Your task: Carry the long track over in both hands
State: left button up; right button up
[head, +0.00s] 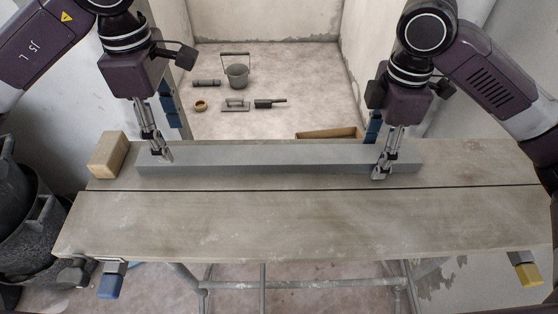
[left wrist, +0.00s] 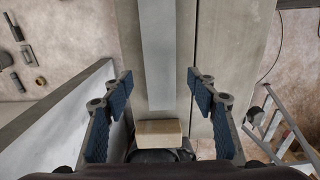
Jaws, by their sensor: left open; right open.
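The long track (head: 275,157) is a straight grey bar lying lengthwise on the wooden plank bench (head: 300,222), near its far edge. My left gripper (head: 160,151) is at the track's left end and my right gripper (head: 384,168) is near its right end. Both are open and point down, with fingers overlapping the track in the head view. In the left wrist view the track (left wrist: 158,50) runs between the open fingers of my left gripper (left wrist: 160,86), with a gap on each side. Whether the right fingers touch the track cannot be told.
A tan block (head: 106,157) sits just left of the track. Dark buckets (head: 30,205) stand at the left. A bucket (head: 237,76), a trowel (head: 236,105) and other tools lie on the floor behind, with a wooden tray (head: 328,134). The bench's front half is clear.

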jog(key=shift+r, duration=0.15)
pick_arm(q)
notch_tip(320, 180, up, 6)
jog(key=shift+r, duration=0.15)
pick_arm(e)
notch_tip(320, 180, up, 12)
dwell(0.5)
jog(key=shift+f, duration=0.2)
dwell(0.3)
